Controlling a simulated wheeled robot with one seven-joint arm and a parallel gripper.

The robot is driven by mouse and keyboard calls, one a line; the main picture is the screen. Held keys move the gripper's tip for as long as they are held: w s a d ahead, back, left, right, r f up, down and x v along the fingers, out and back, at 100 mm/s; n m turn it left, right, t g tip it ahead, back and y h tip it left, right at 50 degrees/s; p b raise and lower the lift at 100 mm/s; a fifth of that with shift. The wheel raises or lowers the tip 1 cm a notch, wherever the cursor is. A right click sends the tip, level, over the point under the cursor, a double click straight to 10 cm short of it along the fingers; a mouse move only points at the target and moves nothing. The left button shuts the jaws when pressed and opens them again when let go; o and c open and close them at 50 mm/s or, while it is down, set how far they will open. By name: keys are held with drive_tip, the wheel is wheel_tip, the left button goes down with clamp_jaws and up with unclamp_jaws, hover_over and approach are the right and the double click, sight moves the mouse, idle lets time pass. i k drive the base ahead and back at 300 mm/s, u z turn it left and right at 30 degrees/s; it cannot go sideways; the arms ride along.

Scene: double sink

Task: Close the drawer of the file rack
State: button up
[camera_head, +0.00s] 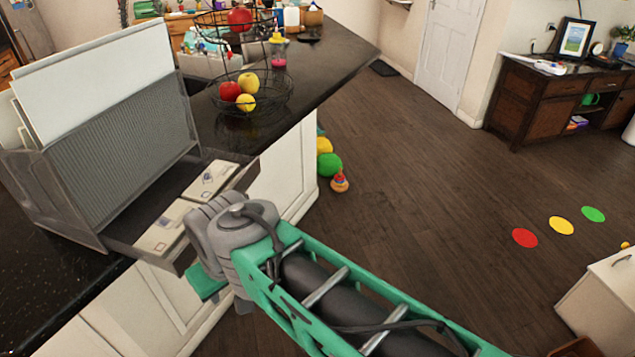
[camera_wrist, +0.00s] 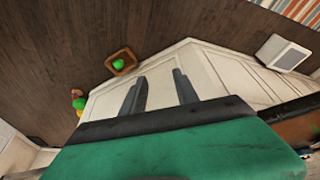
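The grey file rack (camera_head: 130,140) with mesh sides stands on the dark counter at the left of the head view, holding upright white sheets. Its drawer (camera_head: 145,257) is pulled out toward the right, past the counter edge, with envelopes (camera_head: 165,228) lying inside. My arm's grey wrist joint covers part of the drawer's front. My gripper's fingers are hidden in the head view. In the wrist view my gripper (camera_wrist: 158,88) shows two grey fingers spread apart with nothing between them. I cannot make out the drawer there, nor whether my arm touches it.
A wire fruit basket (camera_head: 250,95) stands on the counter behind the rack. The white cabinet (camera_head: 290,165) is below the counter. Toys, including a stacking-ring toy (camera_head: 340,181), sit on the floor beside it. The wooden floor at centre right is mostly clear, with flat coloured discs (camera_head: 560,225).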

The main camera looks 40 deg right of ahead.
sight(120, 235)
drive_tip(key=z, duration=2.15)
drive_tip(key=k, duration=0.7)
drive_tip(key=u, duration=1.2)
drive_tip(key=i, duration=0.5)
drive_tip(key=z, duration=1.5)
drive_tip(key=k, duration=1.2)
drive_tip(key=u, duration=1.45)
drive_tip(key=i, duration=0.5)
drive_tip(key=u, duration=0.05)
